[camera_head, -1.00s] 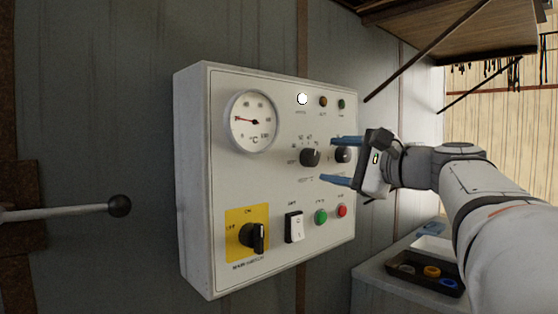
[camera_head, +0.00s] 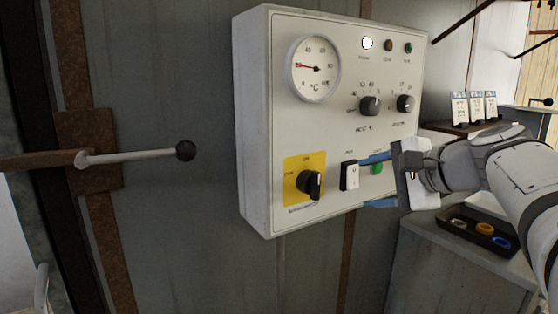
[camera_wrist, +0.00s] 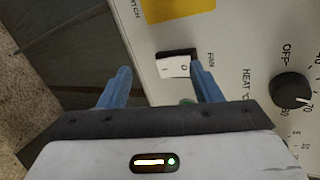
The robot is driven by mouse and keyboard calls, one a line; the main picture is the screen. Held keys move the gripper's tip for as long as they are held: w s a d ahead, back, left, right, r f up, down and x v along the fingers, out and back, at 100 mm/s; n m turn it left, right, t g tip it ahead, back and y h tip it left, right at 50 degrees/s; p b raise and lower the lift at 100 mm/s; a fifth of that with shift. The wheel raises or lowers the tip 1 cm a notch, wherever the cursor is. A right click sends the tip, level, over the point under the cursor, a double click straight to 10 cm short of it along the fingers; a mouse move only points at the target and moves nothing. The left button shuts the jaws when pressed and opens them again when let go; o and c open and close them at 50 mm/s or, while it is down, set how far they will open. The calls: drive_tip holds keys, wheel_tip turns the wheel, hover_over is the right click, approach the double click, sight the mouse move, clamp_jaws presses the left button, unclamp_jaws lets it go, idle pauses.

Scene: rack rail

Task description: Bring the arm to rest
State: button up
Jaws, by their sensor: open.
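My gripper (camera_head: 378,181) is open, its two blue fingers apart with nothing between them. In the head view it is in front of the lower right part of a white control panel (camera_head: 262,120), and one finger overlaps the area by the green button (camera_head: 377,168). In the wrist view my gripper (camera_wrist: 160,88) has its fingers on either side below the white rocker switch (camera_wrist: 174,67). I cannot tell whether a finger touches the panel. My arm reaches in from the right.
The panel carries a gauge (camera_head: 314,68), two dark knobs and a main switch (camera_head: 310,184) on yellow. A lever with a black ball (camera_head: 186,151) sticks out at left. At right, a dark tray (camera_head: 484,236) with rings lies on a grey bench (camera_head: 430,255).

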drive_tip(key=s+a+f+n+g+h+p, duration=0.2)
drive_tip(key=s+f+n+g+h+p, duration=0.1)
drive_tip(key=s+f+n, duration=0.4)
drive_tip(key=s+a+f+n+g+h+p, duration=0.1)
drive_tip(key=s+f+n+g+h+p, duration=0.3)
drive_tip(key=f, duration=0.8)
drive_tip(key=s+n, duration=0.2)
drive_tip(key=s, duration=0.2)
drive_tip(key=shift+s+a+n+g, duration=0.35)
drive_tip(key=shift+s+n+g, duration=0.05)
drive_tip(key=shift+c, duration=0.6)
